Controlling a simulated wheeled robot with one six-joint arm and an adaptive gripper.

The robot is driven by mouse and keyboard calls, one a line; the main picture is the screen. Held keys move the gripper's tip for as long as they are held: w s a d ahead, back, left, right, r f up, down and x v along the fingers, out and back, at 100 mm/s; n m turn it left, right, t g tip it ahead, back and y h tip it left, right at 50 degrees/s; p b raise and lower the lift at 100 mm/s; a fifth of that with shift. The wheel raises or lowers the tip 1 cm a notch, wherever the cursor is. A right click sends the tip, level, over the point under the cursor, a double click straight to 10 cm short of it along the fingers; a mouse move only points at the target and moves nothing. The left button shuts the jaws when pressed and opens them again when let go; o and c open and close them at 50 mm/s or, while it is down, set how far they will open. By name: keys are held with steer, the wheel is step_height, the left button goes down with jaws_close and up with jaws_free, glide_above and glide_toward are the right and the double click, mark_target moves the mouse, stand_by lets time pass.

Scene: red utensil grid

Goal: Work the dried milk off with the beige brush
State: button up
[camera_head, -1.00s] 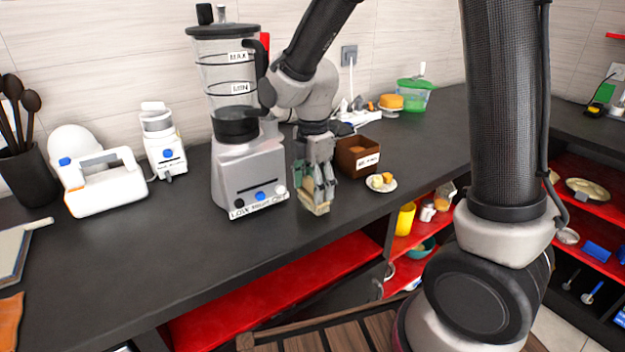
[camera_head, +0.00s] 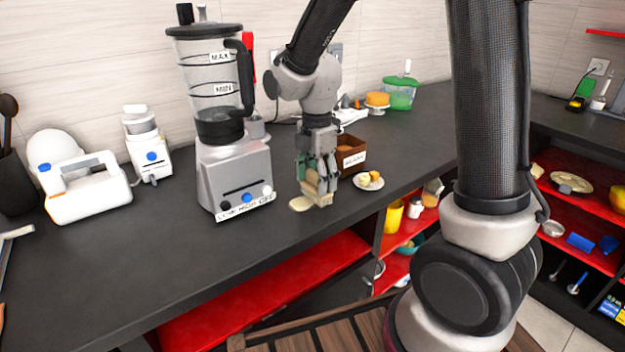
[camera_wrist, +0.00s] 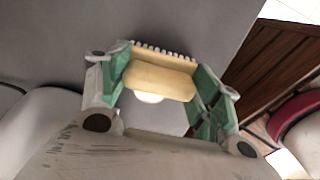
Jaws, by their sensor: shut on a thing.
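The beige brush (camera_head: 322,197) is in my gripper (camera_head: 318,180), just above or on the dark counter to the right of the blender. In the wrist view the brush (camera_wrist: 160,80) lies between the two green-padded fingers, with its row of bristles along the far side. My gripper is shut on it. A cream-coloured patch of dried milk (camera_head: 300,203) shows on the counter just left of the brush in the head view. A pale bit of it (camera_wrist: 149,97) shows past the brush in the wrist view. I cannot tell whether the bristles touch the counter.
The blender (camera_head: 235,175) stands close on the left. A brown box (camera_head: 352,157) and a small plate with food (camera_head: 369,181) stand close on the right. The counter's front edge is near the brush. The counter (camera_head: 150,250) at the front left is clear.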

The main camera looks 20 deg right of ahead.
steer(key=shift+a, duration=0.1)
steer(key=shift+s+a+f, duration=0.1)
steer(key=shift+s+a, duration=0.2)
steer(key=shift+a, duration=0.5)
steer(key=shift+s+a+f, duration=0.1)
steer(key=shift+s+a, duration=0.15)
steer(key=shift+a, duration=0.55)
steer(key=shift+s+a+r, duration=0.1)
steer(key=shift+s+a, duration=0.1)
steer(key=shift+a, duration=0.5)
steer(key=shift+s+a, duration=0.2)
steer(key=shift+a, duration=0.5)
steer(key=shift+w+r, duration=0.1)
steer(key=shift+w+d+r, duration=0.1)
steer(key=shift+d+r, duration=0.05)
steer(key=shift+d, duration=0.3)
steer(key=shift+w+d+r, duration=0.1)
steer(key=shift+d, duration=0.3)
steer(key=shift+w+d+f, duration=0.1)
steer(key=shift+d, duration=0.25)
steer(key=shift+d, duration=0.15)
